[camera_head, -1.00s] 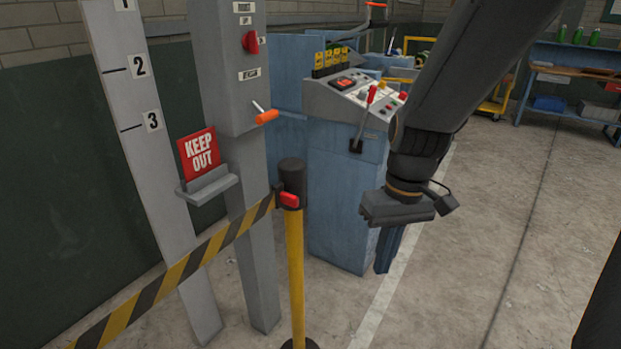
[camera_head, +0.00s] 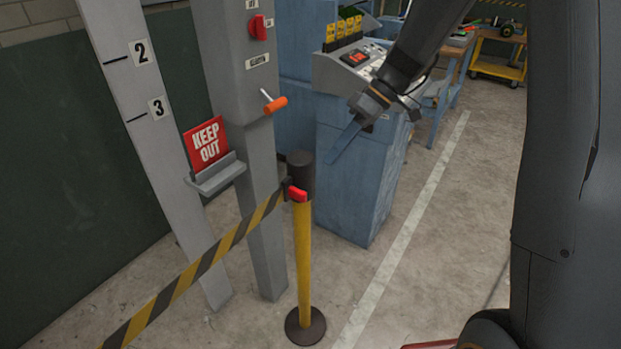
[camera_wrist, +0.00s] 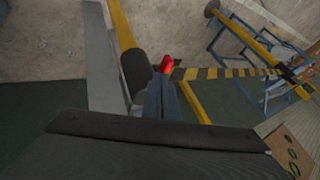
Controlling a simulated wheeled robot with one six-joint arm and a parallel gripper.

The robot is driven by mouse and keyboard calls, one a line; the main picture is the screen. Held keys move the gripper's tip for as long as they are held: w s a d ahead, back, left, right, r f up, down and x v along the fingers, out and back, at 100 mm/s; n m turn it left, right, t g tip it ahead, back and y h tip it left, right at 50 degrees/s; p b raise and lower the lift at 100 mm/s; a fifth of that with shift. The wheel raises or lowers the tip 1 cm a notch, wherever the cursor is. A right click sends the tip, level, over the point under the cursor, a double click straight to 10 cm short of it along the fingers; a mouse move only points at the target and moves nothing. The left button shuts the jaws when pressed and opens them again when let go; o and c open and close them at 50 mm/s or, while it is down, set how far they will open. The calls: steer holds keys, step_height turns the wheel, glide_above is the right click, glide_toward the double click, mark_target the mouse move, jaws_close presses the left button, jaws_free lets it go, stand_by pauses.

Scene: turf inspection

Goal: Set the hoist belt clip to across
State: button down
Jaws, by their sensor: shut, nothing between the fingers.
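The red belt clip (camera_head: 297,193) is at the black head (camera_head: 300,172) of the yellow post (camera_head: 303,255). A yellow-and-black striped belt (camera_head: 205,262) runs from this head down to the lower left. In the wrist view the red clip (camera_wrist: 167,63) shows just beyond my fingertips, beside the dark post head (camera_wrist: 136,72), with the striped belt (camera_wrist: 225,73) leading right. My gripper (camera_head: 333,158) is shut and empty, its blue-grey fingers pointing down-left toward the post head, a little above and right of the clip. In the wrist view my fingers (camera_wrist: 162,92) partly cover the clip's surroundings; contact cannot be told.
A grey column (camera_head: 235,120) with a red knob (camera_head: 258,27) and an orange-handled lever (camera_head: 274,104) stands behind the post. A red KEEP OUT sign (camera_head: 208,143) sits on a ledge. A blue console (camera_head: 350,190) stands behind my gripper. Floor right of the post is clear.

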mark_target(295, 193)
steer(key=shift+d+f, duration=0.1)
steer(key=shift+d, duration=0.25)
steer(key=p+x, duration=0.3)
steer(key=x, duration=0.7)
steer(key=shift+w, duration=0.1)
